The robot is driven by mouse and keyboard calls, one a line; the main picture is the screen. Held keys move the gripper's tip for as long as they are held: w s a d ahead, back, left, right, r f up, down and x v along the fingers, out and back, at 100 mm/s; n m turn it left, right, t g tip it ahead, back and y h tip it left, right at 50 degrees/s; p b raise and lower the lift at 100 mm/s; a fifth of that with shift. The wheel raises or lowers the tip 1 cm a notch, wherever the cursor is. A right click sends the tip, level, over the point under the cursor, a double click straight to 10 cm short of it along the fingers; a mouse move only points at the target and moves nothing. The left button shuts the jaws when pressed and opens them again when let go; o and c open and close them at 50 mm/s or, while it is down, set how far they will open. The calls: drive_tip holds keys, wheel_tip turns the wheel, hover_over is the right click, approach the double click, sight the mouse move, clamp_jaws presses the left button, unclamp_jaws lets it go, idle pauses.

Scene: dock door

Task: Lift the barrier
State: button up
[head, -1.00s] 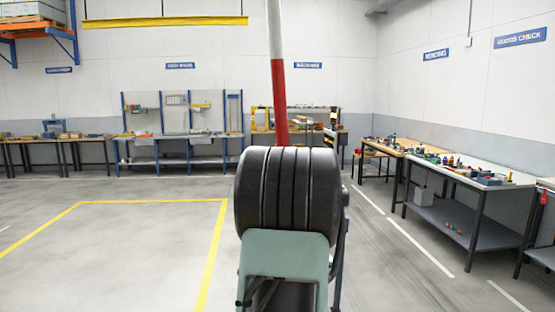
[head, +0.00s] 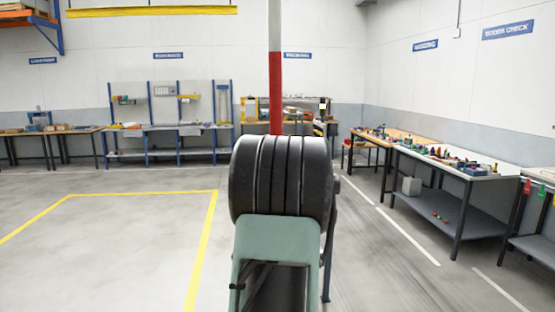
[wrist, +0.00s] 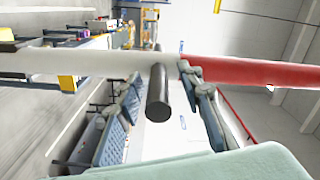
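The barrier pole (head: 276,85), banded red and white, stands upright behind my arm in the head view. Its lower part is hidden by my dark arm link. In the wrist view, which is turned on its side, the pole (wrist: 260,71) crosses the picture, white on the left and red on the right. A dark round handle (wrist: 158,92) sticks out from it toward the camera. My gripper (wrist: 162,72) has its fingers spread on either side of the handle, with gaps visible beside it. My gripper is hidden in the head view.
Workbenches with small items (head: 450,160) stand along the right side. More benches (head: 165,130) line the back wall. A yellow floor line (head: 203,250) marks an area at left, and the floor there is clear.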

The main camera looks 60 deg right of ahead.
drive_tip(key=shift+s, duration=0.1)
drive_tip(key=v, duration=1.2)
idle(0.5)
